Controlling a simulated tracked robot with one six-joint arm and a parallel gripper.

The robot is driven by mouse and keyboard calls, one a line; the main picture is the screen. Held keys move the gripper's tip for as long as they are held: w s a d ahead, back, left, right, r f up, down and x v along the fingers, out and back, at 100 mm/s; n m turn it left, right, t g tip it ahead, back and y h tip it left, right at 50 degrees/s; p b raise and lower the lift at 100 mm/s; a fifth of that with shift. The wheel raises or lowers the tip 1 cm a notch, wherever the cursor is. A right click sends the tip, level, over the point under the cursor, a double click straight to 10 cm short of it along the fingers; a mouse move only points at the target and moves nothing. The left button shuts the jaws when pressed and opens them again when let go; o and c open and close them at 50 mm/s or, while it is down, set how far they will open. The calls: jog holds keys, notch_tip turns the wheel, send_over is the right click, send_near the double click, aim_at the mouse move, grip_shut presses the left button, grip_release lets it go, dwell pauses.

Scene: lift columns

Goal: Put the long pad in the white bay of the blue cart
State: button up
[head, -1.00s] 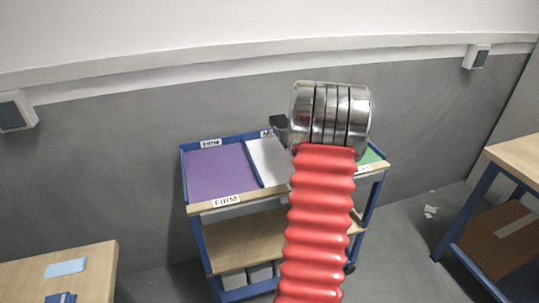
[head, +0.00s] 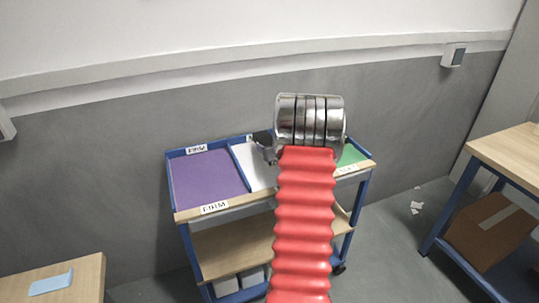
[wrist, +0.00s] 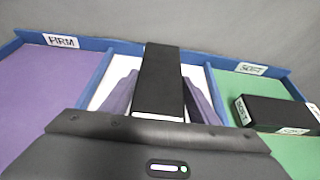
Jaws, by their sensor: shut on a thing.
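The long pad is a black bar (wrist: 158,85) in the wrist view, lying lengthwise between my gripper's grey-purple fingers. My gripper (wrist: 159,82) is shut on it, over the white bay (wrist: 105,92). Whether the pad touches the bay floor cannot be told. The blue cart (head: 190,250) stands ahead in the head view, its white bay (head: 246,166) between a purple and a green bay. My silver wrist and red arm cover part of the cart top there. The pad is hidden in the head view; only a dark piece of my gripper shows.
The purple bay (wrist: 40,95) has a FIRM label. The green bay (wrist: 235,85) has a SOFT label and holds a black block (wrist: 275,111). Blue dividers edge the white bay. A wooden table (head: 60,280) is at left, a blue-framed bench (head: 510,150) at right.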

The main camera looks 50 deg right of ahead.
jog(key=shift+f, duration=1.75)
jog(key=o, duration=1.4)
jog(key=shift+f, duration=0.15)
jog(key=v, duration=1.2)
